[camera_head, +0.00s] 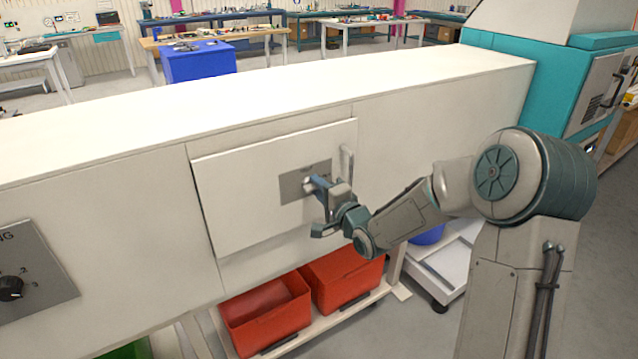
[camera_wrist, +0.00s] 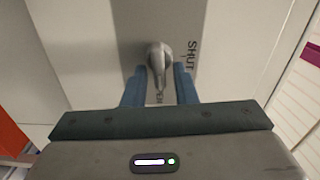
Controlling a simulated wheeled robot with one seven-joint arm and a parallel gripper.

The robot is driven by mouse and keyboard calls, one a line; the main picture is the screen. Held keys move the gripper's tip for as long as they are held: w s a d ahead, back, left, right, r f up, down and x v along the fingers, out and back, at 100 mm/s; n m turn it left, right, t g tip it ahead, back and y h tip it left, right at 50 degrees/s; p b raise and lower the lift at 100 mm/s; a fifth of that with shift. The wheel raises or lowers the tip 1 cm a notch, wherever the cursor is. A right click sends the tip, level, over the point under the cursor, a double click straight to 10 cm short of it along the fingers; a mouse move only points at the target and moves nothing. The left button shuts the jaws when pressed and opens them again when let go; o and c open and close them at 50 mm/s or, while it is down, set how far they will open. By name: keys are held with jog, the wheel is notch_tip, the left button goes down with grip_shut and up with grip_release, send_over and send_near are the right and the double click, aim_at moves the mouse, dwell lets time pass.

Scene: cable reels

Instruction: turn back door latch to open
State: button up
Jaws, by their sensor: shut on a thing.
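The back door (camera_head: 250,195) is a pale panel in the side of a long white cabinet. It carries a grey plate (camera_head: 291,186) and an upright handle (camera_head: 347,163) at its right. The latch (camera_wrist: 158,62) is a grey lever on the grey plate (camera_wrist: 190,20) in the wrist view, beside the word SHUT and other partly hidden lettering. My gripper (camera_wrist: 160,88) has its two blue fingers on either side of the lever and is shut on it. In the head view my gripper (camera_head: 312,186) reaches the plate and hides most of the latch.
Red bins (camera_head: 265,315) stand on a low shelf under the cabinet. A grey panel with a black knob (camera_head: 10,288) is at the far left. A teal machine (camera_head: 560,85) stands at the right end. Open floor lies at the lower right.

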jog(key=shift+f+m, duration=0.1)
jog(key=shift+m, duration=0.5)
jog(key=o, duration=0.7)
jog(key=shift+c, duration=0.2)
jog(key=v, duration=1.3)
jog(key=shift+s+d, duration=0.25)
jog(key=shift+s, duration=0.1)
